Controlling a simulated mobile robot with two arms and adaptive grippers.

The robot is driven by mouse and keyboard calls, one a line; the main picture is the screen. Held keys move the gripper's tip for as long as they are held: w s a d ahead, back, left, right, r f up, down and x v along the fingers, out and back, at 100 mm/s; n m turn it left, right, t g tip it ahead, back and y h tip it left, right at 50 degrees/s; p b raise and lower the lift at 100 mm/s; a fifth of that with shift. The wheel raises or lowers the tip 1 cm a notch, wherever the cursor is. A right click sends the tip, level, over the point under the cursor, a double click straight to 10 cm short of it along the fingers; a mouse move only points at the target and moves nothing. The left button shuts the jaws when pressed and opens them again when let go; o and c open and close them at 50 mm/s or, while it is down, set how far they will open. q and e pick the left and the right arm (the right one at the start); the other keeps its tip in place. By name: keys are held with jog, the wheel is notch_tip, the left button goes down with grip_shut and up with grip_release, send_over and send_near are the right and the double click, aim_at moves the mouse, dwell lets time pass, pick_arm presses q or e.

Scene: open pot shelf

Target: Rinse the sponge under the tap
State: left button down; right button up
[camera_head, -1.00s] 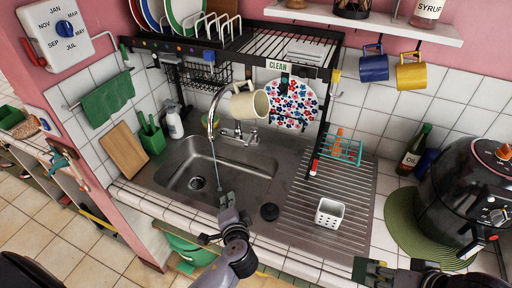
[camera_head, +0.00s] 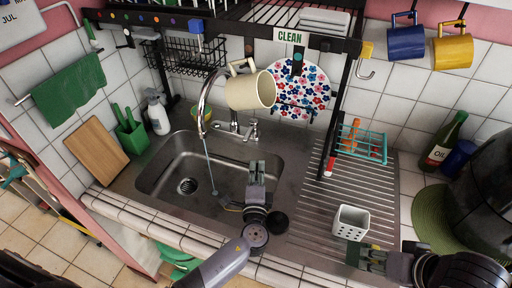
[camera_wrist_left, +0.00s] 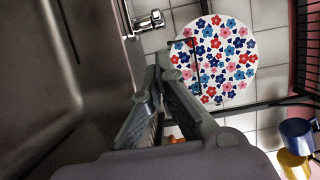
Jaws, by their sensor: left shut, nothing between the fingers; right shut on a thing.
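The tap (camera_head: 204,103) arches over the steel sink (camera_head: 160,170), and a thin stream of water (camera_head: 209,165) falls from it. My left gripper (camera_head: 257,168) is shut and empty over the sink's right part, to the right of the stream. Its closed fingers also show in the left wrist view (camera_wrist_left: 155,90). My right gripper (camera_head: 354,254) is at the drainboard's front, beside the white holder, shut on a small dark green thing; I cannot tell whether this is the sponge. A green and yellow thing (camera_head: 203,116), partly hidden, sits behind the tap.
A cream mug (camera_head: 250,92) hangs close above the tap. A white perforated holder (camera_head: 350,222) and a teal rack (camera_head: 362,143) stand on the drainboard (camera_head: 312,208). A black pot (camera_head: 485,185) stands at right.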

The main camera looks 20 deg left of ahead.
jog(key=shift+w+a+f+b, duration=0.15)
jog(key=shift+w+f+b, duration=0.15)
jog(key=shift+f, duration=0.25)
pick_arm(q)
jog(key=x, duration=1)
jog(key=shift+a+f, duration=0.2)
pick_arm(e)
jog(key=shift+s, duration=0.1)
pick_arm(q)
jog(key=shift+w, duration=0.1)
pick_arm(e)
jog(key=shift+f+b, duration=0.5)
jog(key=shift+b, duration=0.05)
jog(key=shift+s, duration=0.2)
jog(key=shift+c, duration=0.4)
pick_arm(q)
jog(key=shift+s+a+r+m+h, duration=0.1)
jog(key=shift+s+a+m+h, duration=0.15)
jog(key=shift+a+m+h, duration=0.4)
pick_arm(e)
jog(key=shift+f, duration=0.1)
pick_arm(q)
jog(key=shift+a, duration=0.2)
pick_arm(e)
jog(key=shift+d+f, duration=0.1)
jog(key=shift+d, duration=0.1)
jog(key=shift+c, duration=0.4)
